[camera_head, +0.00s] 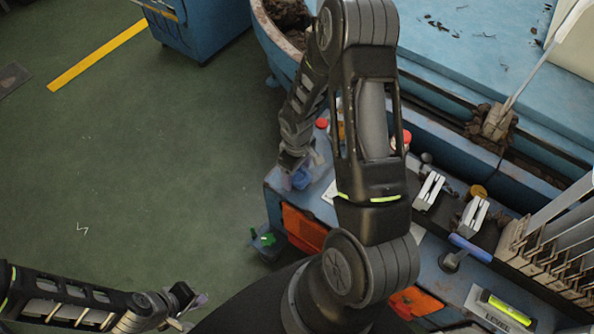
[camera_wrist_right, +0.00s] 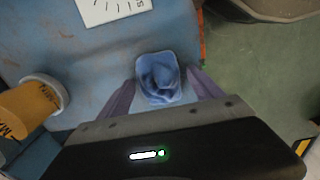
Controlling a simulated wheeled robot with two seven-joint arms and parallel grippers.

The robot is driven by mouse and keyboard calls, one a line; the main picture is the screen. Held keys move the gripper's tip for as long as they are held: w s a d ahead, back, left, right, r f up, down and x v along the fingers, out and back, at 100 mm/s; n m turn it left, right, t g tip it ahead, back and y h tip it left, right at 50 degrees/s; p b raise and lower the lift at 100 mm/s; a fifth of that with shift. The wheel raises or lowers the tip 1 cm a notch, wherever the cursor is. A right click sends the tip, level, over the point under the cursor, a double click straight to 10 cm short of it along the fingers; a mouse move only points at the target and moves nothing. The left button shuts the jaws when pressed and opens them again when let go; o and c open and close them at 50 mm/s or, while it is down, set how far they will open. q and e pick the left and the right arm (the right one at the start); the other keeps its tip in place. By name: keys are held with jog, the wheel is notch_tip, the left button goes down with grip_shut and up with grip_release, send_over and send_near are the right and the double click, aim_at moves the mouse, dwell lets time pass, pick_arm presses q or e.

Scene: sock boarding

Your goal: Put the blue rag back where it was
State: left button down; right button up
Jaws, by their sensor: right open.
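The blue rag (camera_wrist_right: 158,80) lies crumpled on the blue worktop, close to its edge, in the right wrist view. In the head view a small part of the rag (camera_head: 300,179) shows under my right gripper (camera_head: 302,166). My right gripper is open, with its two purple-grey fingers (camera_wrist_right: 161,92) on either side of the rag. I cannot tell whether the fingers touch it. My left gripper (camera_head: 192,306) is low at the left over the green floor, away from the bench, and no object shows clearly in it.
A yellow-labelled cylinder (camera_wrist_right: 28,112) and a white card with markings (camera_wrist_right: 112,8) are beside the rag. The bench has orange drawers (camera_head: 303,228), and a small bin with green pieces (camera_head: 265,239) hangs at its side. Red-capped items (camera_head: 322,123) stand behind.

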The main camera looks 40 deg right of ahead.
aim_at(297, 172)
jog(key=shift+r, duration=0.4)
notch_tip(297, 172, up, 12)
jog(key=p, duration=0.2)
jog(key=shift+f, duration=0.25)
jog(key=shift+a+f, duration=0.1)
dwell(0.4)
jog(key=s+a+f+m+y, duration=0.1)
jog(key=s+a+f, duration=0.3)
jog(key=a, duration=0.5)
jog(key=s+a+f+m+y, duration=0.1)
jog(key=s+a+f, duration=0.3)
jog(key=a, duration=0.4)
jog(key=s+a+f+m+y, duration=0.2)
jog(key=s+a+f+m, duration=0.1)
jog(key=a, duration=0.6)
notch_tip(297, 172, down, 3)
jog(key=shift+s+a+r+t, duration=0.15)
jog(key=shift+s+a+t, duration=0.2)
jog(key=shift+s, duration=0.45)
jog(key=shift+r, duration=0.1)
